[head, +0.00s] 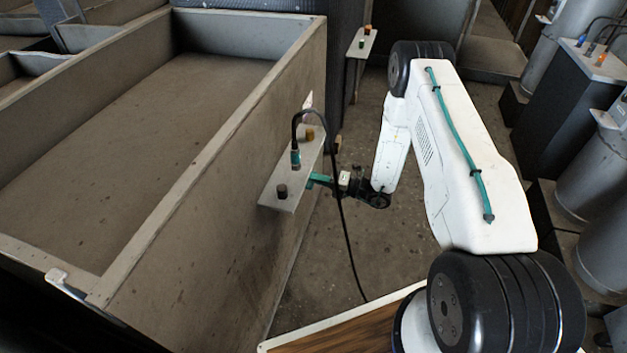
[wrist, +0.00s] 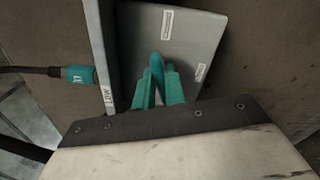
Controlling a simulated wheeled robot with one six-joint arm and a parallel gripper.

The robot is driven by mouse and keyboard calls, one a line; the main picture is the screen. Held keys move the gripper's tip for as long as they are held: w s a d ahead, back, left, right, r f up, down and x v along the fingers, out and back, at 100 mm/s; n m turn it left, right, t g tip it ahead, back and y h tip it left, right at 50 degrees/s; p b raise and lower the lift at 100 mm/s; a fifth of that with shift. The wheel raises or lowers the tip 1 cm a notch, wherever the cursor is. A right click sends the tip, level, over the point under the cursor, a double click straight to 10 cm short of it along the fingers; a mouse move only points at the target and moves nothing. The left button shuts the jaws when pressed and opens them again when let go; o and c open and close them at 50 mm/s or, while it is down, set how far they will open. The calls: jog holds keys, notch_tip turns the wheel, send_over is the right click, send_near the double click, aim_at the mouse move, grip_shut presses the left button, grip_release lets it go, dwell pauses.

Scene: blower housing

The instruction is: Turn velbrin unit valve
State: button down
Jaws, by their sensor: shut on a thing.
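A grey panel (head: 271,199) juts from the side of the large bin, with a dark knob, an orange-brown knob and a cable plug on it. My gripper (head: 318,180) reaches the panel's right side from the right. In the wrist view my gripper (wrist: 159,88) has its teal fingers closed around a narrow upright teal piece (wrist: 156,66), which looks like the valve handle. This piece stands against the labelled grey face (wrist: 190,40) of the panel. The handle's base is hidden behind the fingers, so its exact angle is hard to tell.
A black cable (head: 349,241) runs from the plug on the panel down past my gripper. Its teal plug (wrist: 79,75) shows left of the panel in the wrist view. The bin wall (head: 217,150) is close on the left. Floor to the right is partly clear.

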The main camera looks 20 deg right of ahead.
jog(key=shift+w+d+m, duration=0.15)
jog(key=shift+m, duration=1.85)
jog(key=c, duration=1.5)
grip_release()
jog(key=shift+f, duration=0.1)
jog(key=shift+o, duration=0.2)
jog(key=v, duration=0.7)
jog(key=shift+s+d, duration=0.2)
jog(key=shift+s, duration=0.1)
